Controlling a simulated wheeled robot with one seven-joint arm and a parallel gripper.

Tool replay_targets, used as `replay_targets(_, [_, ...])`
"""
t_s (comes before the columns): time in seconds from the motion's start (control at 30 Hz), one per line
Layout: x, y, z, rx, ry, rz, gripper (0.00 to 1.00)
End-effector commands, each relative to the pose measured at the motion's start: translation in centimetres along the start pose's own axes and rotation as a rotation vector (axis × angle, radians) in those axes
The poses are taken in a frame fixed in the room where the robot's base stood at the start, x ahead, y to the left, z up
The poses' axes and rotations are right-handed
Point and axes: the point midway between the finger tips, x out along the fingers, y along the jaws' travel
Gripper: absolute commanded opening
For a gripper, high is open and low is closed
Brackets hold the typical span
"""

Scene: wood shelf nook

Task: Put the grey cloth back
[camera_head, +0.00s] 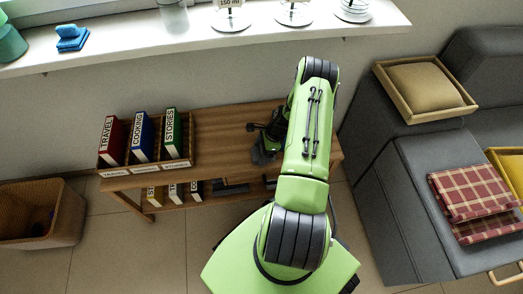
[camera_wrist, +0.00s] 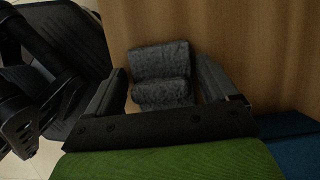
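The grey cloth (camera_wrist: 161,75) is a dark, fuzzy, folded bundle that lies between my gripper's fingers in the wrist view. In the head view a dark grey patch, likely the cloth (camera_head: 261,156), shows below my gripper (camera_head: 270,135), near the front of the wooden shelf top. My gripper (camera_wrist: 160,80) has its fingers spread wide, one on each side of the cloth and very close to it. I cannot tell whether they press on it. My arm hides part of the shelf top.
The wooden shelf (camera_head: 222,125) bears a rack with red, blue and green books (camera_head: 143,139) at left. More labelled items stand on its lower level. A wicker basket (camera_head: 38,215) stands at left, a grey sofa (camera_head: 425,170) at right. A windowsill (camera_head: 120,48) runs behind.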

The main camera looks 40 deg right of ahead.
Motion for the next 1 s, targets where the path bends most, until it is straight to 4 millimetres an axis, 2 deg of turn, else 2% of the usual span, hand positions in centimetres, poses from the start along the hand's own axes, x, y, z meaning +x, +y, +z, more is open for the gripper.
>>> replay_targets(0.03, [0.0,0.0,0.0,0.000,0.000,0.000,0.95])
replay_targets(0.07, [0.0,0.0,0.0,0.000,0.000,0.000,0.99])
replay_targets(0.37, [-0.3,0.0,0.1,0.000,0.000,-0.001,0.99])
replay_targets(0.47, [-1.9,-0.1,0.1,0.001,0.001,-0.003,0.99])
replay_targets(0.7, [-8.6,-0.1,0.2,0.001,0.001,-0.004,0.99])
replay_targets(0.8, [-10.7,0.0,0.2,0.002,0.001,-0.002,0.99])
replay_targets(1.0, [-12.7,-0.1,0.5,-0.016,0.005,-0.001,0.99])
